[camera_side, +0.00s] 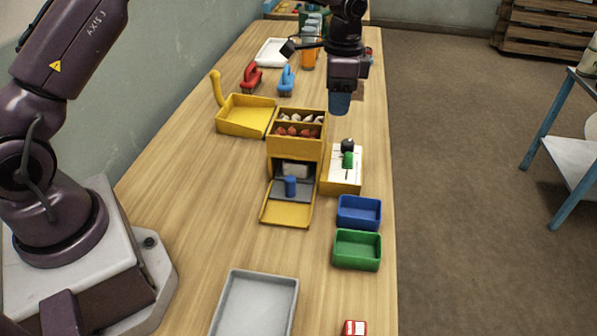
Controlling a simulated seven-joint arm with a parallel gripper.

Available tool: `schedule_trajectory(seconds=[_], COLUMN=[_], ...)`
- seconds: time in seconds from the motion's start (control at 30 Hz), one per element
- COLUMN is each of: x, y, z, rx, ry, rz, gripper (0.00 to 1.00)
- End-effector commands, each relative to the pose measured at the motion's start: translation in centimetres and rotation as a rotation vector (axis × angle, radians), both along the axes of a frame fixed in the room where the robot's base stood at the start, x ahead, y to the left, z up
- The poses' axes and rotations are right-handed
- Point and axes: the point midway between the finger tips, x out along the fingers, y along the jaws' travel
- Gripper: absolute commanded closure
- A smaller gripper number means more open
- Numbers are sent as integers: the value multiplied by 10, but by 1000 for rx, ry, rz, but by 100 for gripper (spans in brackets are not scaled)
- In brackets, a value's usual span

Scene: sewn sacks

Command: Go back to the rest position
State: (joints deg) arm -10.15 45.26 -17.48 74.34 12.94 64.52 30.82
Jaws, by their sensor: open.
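My gripper (345,88) hangs at the far right part of the wooden table (200,120), near its right edge, pointing down. Its fingers are hard to make out. A blue cup-like thing (339,104) shows just below it; I cannot tell whether they touch. A small brownish piece shows beside it, partly hidden.
A yellow dustpan (246,116) and two brushes lie left.

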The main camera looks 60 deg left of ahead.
Motion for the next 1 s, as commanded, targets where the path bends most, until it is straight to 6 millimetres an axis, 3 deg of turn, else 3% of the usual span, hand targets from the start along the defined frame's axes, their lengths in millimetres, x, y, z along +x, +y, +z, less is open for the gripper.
schedule_trajectory(seconds=[0.2,0.4,0.6,0.8,1.0], x=[-67,-140,-213,-275,-301], y=[-2,2,6,8,7], z=[58,100,123,131,143], rx=[44,48,6,-69,-128], ry=[-60,-147,-248,-355,-458], rz=[221,430,602,691,692], gripper=[56,56,56,56,56])
